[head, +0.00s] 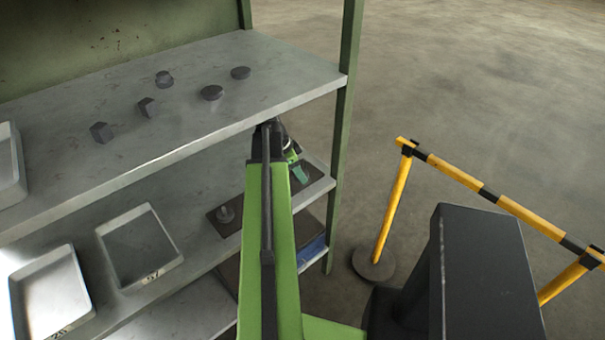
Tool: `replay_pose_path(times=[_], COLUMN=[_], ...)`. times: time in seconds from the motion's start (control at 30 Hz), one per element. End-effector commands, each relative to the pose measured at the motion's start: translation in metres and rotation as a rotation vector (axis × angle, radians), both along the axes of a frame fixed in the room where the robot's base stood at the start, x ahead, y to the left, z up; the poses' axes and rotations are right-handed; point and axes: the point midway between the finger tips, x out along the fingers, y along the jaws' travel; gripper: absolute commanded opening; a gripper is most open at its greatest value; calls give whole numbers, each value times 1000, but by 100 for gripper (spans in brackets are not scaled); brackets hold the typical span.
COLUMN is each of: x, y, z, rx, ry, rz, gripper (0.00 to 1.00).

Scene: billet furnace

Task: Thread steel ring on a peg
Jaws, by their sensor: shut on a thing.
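My green arm reaches from the bottom of the head view to the right end of the middle shelf. My gripper (300,172) is over the right part of a dark board (236,225) on that shelf. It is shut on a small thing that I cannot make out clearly. A grey upright peg (226,212) with a wide round base stands on the left part of the board, left of my arm. My arm hides the middle of the board. I cannot pick out the steel ring for certain.
Several small dark metal pieces (212,92) lie on the upper shelf (70,105), whose front edge is close to my arm. A green rack post (345,110) stands right of my gripper. Shallow trays (170,265) fill the lower left. A yellow-black barrier (392,210) stands right.

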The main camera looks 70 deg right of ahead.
Motion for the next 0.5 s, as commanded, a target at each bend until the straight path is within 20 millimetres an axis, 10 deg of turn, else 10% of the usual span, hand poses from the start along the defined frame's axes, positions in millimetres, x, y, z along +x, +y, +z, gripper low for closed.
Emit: replay_pose_path(times=[0.5], x=[25], y=[-17], z=[-1], rx=[-1], ry=[1], rz=[0], gripper=[0])
